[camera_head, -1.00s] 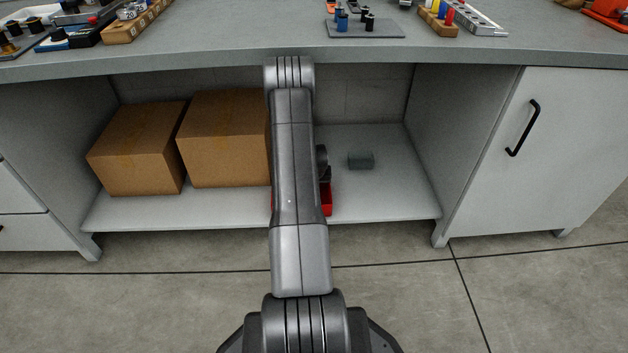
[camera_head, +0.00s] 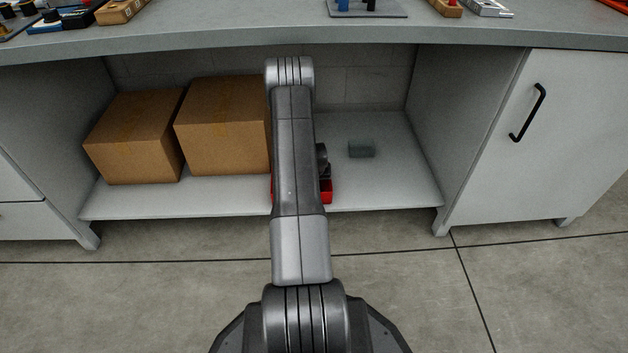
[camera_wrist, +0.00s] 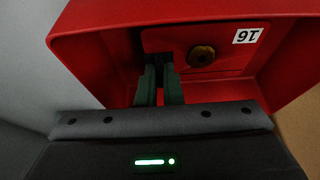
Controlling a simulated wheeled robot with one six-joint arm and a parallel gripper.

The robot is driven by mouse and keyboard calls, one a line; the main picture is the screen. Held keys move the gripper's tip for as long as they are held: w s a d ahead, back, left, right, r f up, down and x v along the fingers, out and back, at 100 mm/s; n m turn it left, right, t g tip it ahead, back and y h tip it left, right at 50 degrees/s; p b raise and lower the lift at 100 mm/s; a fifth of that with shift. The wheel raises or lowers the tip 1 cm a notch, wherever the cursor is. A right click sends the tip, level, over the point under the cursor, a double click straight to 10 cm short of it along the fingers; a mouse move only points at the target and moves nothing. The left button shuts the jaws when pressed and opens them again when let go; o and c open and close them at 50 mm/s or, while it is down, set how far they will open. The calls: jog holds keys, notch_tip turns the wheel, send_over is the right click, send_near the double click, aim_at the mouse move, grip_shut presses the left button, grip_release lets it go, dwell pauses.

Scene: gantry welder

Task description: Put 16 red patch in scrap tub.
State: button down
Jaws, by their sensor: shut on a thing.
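In the wrist view, a flat red patch (camera_wrist: 227,60) bears a white label with an upside-down 16 and a round brass-coloured piece. The green fingers of my gripper (camera_wrist: 159,70) are shut on its near-left edge. The patch shows within the rim of a red tub (camera_wrist: 92,62), whose walls surround it. I cannot tell whether the patch touches the tub's floor. In the head view, the red tub (camera_head: 327,190) is low at the shelf, mostly hidden behind my arm. My gripper and the patch are hidden there.
Two cardboard boxes (camera_head: 222,128) stand on the white shelf (camera_head: 390,190), left of my arm. A small grey-green block (camera_head: 361,149) lies to the right. The grey worktop (camera_head: 210,38) overhangs the shelf. A closed cabinet door (camera_head: 535,150) is at the right.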

jog(key=shift+f+b, duration=0.65)
jog(key=c, duration=1.5)
grip_release()
jog(key=shift+r, duration=0.1)
jog(key=p+v, duration=0.4)
jog(key=v, duration=0.9)
jog(key=shift+s+r+p, duration=0.2)
jog(key=shift+r+p, duration=0.1)
jog(key=shift+p, duration=0.05)
jog(key=b+x, duration=0.4)
jog(key=x, duration=1)
jog(key=shift+b, duration=0.35)
jog(key=shift+r+p, duration=0.45)
jog(key=shift+r, duration=0.1)
jog(key=shift+f, duration=0.15)
